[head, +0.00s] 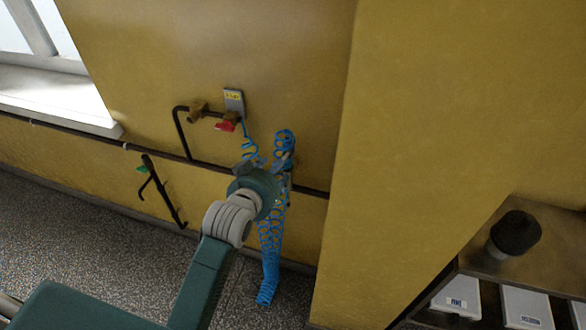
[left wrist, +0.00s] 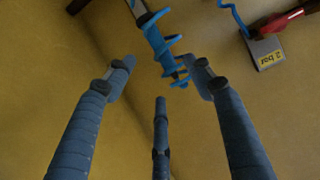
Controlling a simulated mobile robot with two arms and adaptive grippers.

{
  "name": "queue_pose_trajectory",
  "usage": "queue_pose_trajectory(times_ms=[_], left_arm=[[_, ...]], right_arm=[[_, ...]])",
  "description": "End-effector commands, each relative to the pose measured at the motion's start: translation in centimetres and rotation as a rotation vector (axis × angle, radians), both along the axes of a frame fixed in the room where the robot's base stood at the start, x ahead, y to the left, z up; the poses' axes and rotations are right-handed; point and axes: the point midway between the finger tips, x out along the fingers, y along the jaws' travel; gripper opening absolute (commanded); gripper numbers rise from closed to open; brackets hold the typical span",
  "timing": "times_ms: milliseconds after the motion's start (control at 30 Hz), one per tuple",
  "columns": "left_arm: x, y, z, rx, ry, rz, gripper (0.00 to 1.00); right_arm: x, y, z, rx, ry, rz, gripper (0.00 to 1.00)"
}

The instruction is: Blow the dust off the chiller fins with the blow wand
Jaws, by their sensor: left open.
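My left gripper (left wrist: 163,74) is open, its fingers spread toward the yellow wall; in the head view my own wrist (head: 258,192) hides much of it. A blue coiled air hose (left wrist: 160,42) shows just beyond and between the fingertips, and I see no finger closed on it. In the head view the hose (head: 270,240) hangs in a long loop from the wall tap, partly behind my wrist. I cannot make out the blow wand clearly; it may be hidden behind my gripper by the hose. The chiller fins and my right gripper are not in view.
A red-handled tap (head: 225,126) sits on wall piping beside a small grey sign (head: 234,101). A dark pipe (head: 80,135) runs along the wall. At right, a shelf unit (head: 515,268) carries a black object (head: 515,232) and white bins (head: 459,298). The speckled floor at left looks clear.

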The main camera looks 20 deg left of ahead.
Motion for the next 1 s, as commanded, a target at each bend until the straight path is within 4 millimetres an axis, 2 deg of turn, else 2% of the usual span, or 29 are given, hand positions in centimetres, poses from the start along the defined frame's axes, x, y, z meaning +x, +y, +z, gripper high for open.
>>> queue_pose_trajectory(times_ms=[200, 333, 500, 767, 1000], left_arm=[[3.0, -0.1, -0.8, -0.001, -0.004, 0.001, 0.53], [4.4, -0.1, -1.4, -0.001, -0.004, 0.0, 0.53], [5.5, -0.2, -1.9, 0.0, -0.004, 0.0, 0.53], [8.9, -0.3, -3.3, 0.0, -0.003, 0.0, 0.53], [9.8, -0.3, -3.8, 0.0, -0.004, 0.0, 0.53]], right_arm=[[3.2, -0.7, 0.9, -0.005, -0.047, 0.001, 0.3], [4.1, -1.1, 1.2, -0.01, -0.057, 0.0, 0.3], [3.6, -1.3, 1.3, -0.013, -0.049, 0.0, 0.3], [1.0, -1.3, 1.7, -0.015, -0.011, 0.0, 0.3], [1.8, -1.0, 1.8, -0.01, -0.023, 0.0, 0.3]])
